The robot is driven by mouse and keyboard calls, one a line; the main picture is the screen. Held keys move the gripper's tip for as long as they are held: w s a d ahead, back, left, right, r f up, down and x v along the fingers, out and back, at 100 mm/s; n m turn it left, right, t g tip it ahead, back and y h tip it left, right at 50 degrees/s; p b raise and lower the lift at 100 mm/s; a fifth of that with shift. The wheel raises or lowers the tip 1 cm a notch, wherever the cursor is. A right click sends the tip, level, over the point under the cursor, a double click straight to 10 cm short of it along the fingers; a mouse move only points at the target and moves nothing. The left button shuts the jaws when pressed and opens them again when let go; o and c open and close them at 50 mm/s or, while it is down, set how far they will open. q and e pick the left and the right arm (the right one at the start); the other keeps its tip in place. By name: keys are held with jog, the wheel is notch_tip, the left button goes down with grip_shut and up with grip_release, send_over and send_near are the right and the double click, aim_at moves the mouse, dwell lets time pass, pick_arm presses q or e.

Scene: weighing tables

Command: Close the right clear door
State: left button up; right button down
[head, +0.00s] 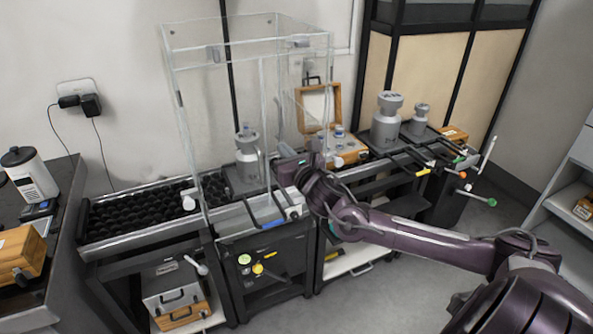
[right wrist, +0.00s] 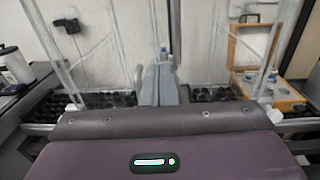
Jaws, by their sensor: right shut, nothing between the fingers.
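A tall clear enclosure (head: 250,42) stands on the weighing table, with thin clear panels and pale edges. Its right clear door panel (head: 292,105) is on the right side, partly behind my arm; I cannot tell exactly how far it stands open. In the right wrist view clear panel edges (right wrist: 285,45) run up at both sides. My right gripper (head: 286,172) is at the enclosure's lower right part, near the panel; its shut fingers show in the wrist view (right wrist: 160,85) with nothing between them. Contact with the panel cannot be told. My left gripper is not in view.
A grey weight (head: 247,158) stands inside the enclosure, beside a black bumpy mat (head: 135,212). An open wooden box (head: 318,107) and a large grey weight (head: 386,122) stand to the right. The floor (head: 385,290) in front is partly clear.

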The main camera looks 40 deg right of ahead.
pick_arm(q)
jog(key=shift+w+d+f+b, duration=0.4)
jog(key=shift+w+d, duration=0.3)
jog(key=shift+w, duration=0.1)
pick_arm(e)
jog(key=s+a, duration=0.1)
jog(key=s, duration=0.6)
jog(key=shift+a, duration=0.35)
jog(key=shift+r, duration=0.1)
